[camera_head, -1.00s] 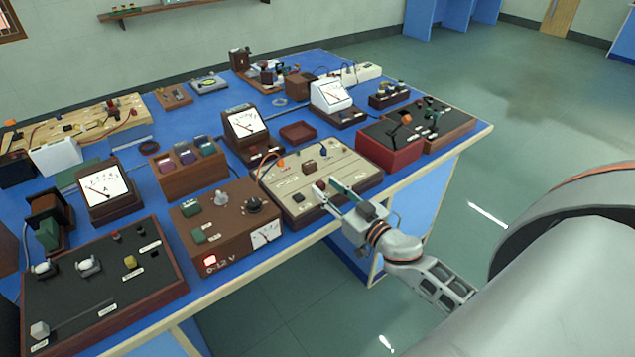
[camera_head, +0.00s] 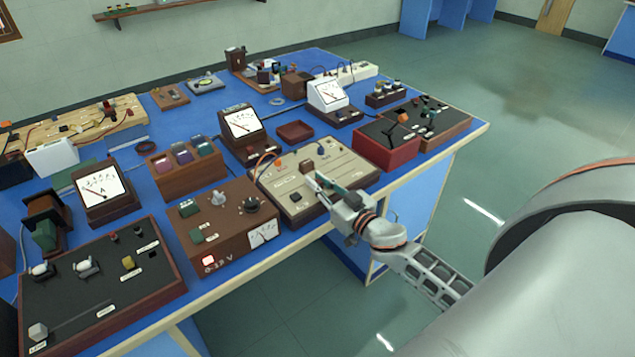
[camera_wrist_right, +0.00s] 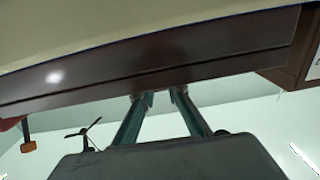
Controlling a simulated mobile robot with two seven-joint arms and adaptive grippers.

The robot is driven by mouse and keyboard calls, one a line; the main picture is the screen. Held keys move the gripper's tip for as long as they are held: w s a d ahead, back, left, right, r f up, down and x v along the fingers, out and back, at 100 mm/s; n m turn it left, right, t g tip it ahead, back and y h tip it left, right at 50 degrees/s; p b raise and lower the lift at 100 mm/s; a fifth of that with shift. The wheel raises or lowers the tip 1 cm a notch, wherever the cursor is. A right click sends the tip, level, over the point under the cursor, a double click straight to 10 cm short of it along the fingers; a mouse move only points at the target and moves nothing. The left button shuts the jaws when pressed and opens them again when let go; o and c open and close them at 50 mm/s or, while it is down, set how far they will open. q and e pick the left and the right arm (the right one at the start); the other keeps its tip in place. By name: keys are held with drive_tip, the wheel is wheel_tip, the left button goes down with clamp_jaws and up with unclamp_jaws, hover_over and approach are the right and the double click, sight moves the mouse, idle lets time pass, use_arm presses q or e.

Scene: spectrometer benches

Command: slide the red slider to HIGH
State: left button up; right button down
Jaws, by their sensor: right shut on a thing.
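The beige panel (camera_head: 353,172) in its brown frame stands at the near edge of the blue bench. It carries an orange terminal, a blue terminal, a dark red-brown knob (camera_head: 306,167) and a small black part (camera_head: 295,197). My right gripper (camera_head: 318,182) is over the panel's near side, its fingers shut with a narrow gap on the small red slider. The fingers hide the slider, and the HIGH marking cannot be read. In the right wrist view the fingertips (camera_wrist_right: 158,98) reach up to the panel's dark frame (camera_wrist_right: 70,88). My left gripper is out of view.
A brown 0-12 V supply (camera_head: 228,238) stands close left of the panel. A red box (camera_head: 386,150) is close on its right, and a meter (camera_head: 243,127) stands behind. A dark control board (camera_head: 85,285) is at the near left. Open floor lies right of the bench.

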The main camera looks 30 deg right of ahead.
sight(353, 172)
drive_tip(key=d, duration=0.8)
drive_tip(key=w+d, duration=0.1)
drive_tip(key=d, duration=0.3)
drive_tip(key=shift+d, duration=0.1)
drive_tip(key=c, duration=2)
unclamp_jaws()
drive_tip(key=shift+d, duration=0.15)
drive_tip(key=shift+o, duration=0.2)
drive_tip(key=shift+s, duration=0.15)
drive_tip(key=shift+s, duration=0.2)
drive_tip(key=s, duration=1.1)
drive_tip(key=shift+s+d, duration=0.2)
drive_tip(key=shift+d, duration=0.2)
